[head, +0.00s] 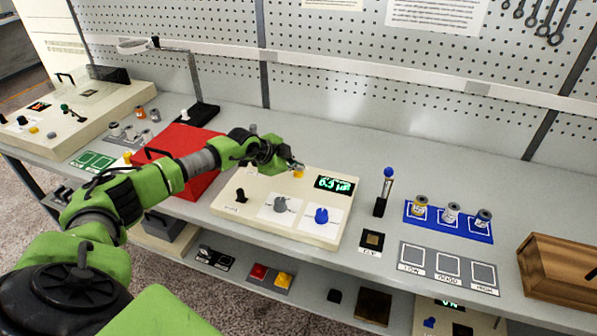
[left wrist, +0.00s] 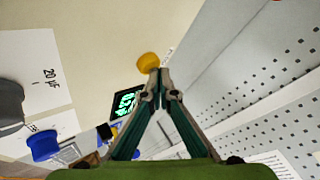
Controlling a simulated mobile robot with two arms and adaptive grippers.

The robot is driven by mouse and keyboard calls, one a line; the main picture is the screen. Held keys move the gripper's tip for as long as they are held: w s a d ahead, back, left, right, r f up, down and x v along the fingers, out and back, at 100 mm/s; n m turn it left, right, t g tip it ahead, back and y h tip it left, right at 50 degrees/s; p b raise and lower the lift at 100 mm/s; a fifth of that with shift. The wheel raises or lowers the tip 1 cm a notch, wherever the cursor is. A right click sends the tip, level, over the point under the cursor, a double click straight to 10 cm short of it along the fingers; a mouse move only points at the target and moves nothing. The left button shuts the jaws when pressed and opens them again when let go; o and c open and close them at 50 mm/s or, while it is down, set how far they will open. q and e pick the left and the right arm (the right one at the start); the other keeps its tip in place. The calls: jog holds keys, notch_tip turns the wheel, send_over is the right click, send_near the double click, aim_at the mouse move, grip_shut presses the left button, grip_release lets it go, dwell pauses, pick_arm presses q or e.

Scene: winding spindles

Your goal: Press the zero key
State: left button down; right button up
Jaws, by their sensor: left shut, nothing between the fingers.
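A yellow round key (head: 299,173) sits on the back edge of the cream instrument panel (head: 255,221), left of the display (head: 335,184) with green characters. I take it for the zero key; the small label beside it is too small to read. My left gripper (head: 294,165) is shut and empty, with its tips right at the key. In the left wrist view the closed fingertips (left wrist: 155,75) end at the lower edge of the yellow key (left wrist: 148,62). I cannot tell whether they touch it. My right gripper is not in view.
The panel also bears a grey knob (head: 280,204), a blue knob (head: 321,215) and a black switch (head: 241,195). A red box (head: 185,143) lies under my left arm. A blue tray (head: 470,229) with 3 jars and a wooden box (head: 560,268) stand at right.

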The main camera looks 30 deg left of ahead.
aim_at(297, 173)
pick_arm(q)
jog(key=shift+f, duration=0.35)
dwell(0.4)
jog(key=shift+r+p, duration=0.95)
jog(key=shift+p, duration=0.05)
notch_tip(297, 173, up, 5)
jog(key=p, duration=0.5)
jog(key=shift+r+p, duration=0.1)
jog(key=shift+p, duration=0.2)
